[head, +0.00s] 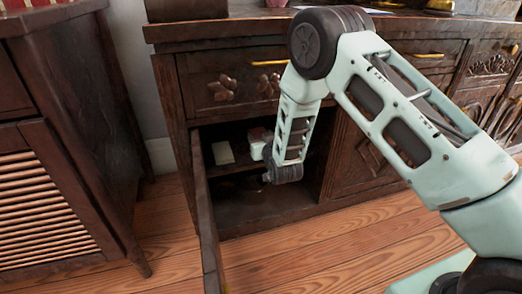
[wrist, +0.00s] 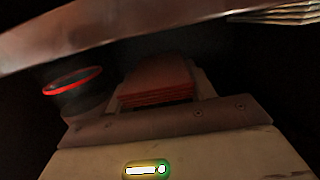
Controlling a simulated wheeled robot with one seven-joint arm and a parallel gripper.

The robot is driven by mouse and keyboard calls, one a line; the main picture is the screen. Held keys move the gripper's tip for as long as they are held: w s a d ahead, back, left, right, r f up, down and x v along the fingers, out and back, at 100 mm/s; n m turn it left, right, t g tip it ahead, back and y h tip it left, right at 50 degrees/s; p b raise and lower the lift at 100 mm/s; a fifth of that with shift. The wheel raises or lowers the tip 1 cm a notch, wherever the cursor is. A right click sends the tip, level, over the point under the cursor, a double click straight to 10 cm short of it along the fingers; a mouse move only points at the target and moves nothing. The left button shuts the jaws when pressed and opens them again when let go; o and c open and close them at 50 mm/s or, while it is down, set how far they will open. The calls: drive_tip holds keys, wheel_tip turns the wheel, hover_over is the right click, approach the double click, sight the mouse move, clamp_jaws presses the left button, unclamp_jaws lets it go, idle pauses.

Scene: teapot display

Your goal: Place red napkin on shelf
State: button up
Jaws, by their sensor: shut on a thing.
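The red napkin (wrist: 158,88) shows in the wrist view as a folded, layered red piece between the fingers of my gripper (wrist: 160,103). My gripper is shut on it. In the head view my gripper (head: 257,149) is inside the open lower cabinet, at the height of the inner shelf (head: 232,168). A small red patch above the gripper is probably part of the napkin. The arm's wrist hides the right part of the shelf. I cannot tell whether the napkin touches the shelf.
A pale flat item (head: 222,152) lies on the shelf left of my gripper. The open cabinet door (head: 206,225) stands at the left of the opening. A drawer (head: 235,88) is above. A dark red-rimmed round thing (wrist: 72,85) shows in the wrist view.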

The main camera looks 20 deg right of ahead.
drive_tip(key=f+b, duration=0.1)
drive_tip(key=f, duration=0.1)
drive_tip(key=f+b, duration=0.1)
drive_tip(key=b, duration=0.1)
drive_tip(key=shift+w+f+b, duration=0.2)
drive_tip(key=shift+f+b, duration=0.1)
drive_tip(key=shift+f, duration=0.1)
drive_tip(key=shift+r, duration=0.15)
drive_tip(key=o, duration=0.7)
drive_tip(key=shift+c, duration=0.2)
